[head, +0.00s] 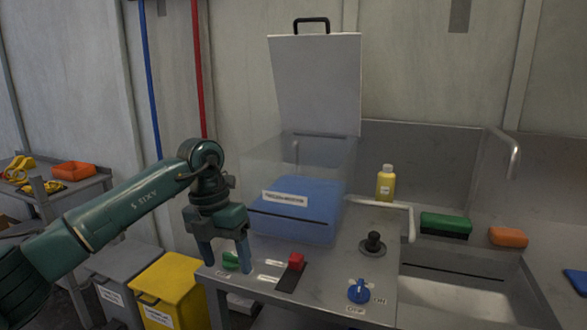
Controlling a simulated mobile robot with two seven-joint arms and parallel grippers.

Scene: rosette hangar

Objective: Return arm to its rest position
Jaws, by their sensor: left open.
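My left arm comes in from the left in the head view. Its gripper (229,262) is open and points down over the left front part of the steel counter (335,285). A green object (231,260) shows between or behind its fingers; I cannot tell whether they touch it. Nothing is seen held. My right gripper is not in view.
A clear box (258,168) with blue contents and a raised lid (316,85) stands behind the gripper. A red switch (296,262), a blue knob (358,291) and a black knob (373,243) are to its right. Yellow (176,285) and grey (122,272) bins stand below left.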

